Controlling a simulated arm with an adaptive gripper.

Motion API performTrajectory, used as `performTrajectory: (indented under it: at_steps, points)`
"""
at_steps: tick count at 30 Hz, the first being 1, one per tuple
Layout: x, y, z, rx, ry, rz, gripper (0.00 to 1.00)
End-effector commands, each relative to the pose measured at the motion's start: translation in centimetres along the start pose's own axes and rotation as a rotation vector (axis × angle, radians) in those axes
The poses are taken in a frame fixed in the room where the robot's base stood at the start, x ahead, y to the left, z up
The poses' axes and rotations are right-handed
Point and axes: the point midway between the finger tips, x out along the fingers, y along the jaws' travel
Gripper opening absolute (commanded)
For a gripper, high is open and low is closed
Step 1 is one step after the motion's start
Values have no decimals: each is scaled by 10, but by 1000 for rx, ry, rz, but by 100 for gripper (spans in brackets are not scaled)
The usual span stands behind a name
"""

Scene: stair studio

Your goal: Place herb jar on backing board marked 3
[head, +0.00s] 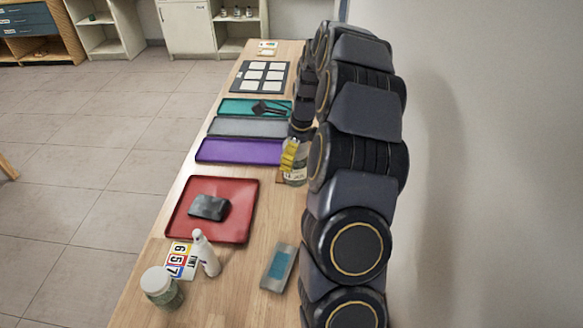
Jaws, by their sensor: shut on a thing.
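My gripper (301,128) points down at the right side of the table, partly hidden behind my arm. It is shut on a clear glass jar (296,176) with a pale label; a yellow patch shows at the jar's upper left. The jar appears upright, just right of the purple tray, and I cannot tell whether it touches the table. Another glass jar (162,289) with a white lid and greenish contents stands at the near left. A dark board (236,79) with several white panels lies at the far end; no 3 is readable.
A wall stands close on the right.

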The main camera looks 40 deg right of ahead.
Motion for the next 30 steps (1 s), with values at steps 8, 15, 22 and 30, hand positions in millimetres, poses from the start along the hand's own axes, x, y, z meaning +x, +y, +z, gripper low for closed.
performTrajectory:
  at_steps: [8, 15, 22, 30]
  points:
    - [14, -27, 12, 54, 0, -5, 36]
    - [33, -58, 26, 53, 0, -5, 36]
    - [47, -83, 37, 53, 0, -7, 36]
    - [81, -108, 45, 53, 0, -8, 36]
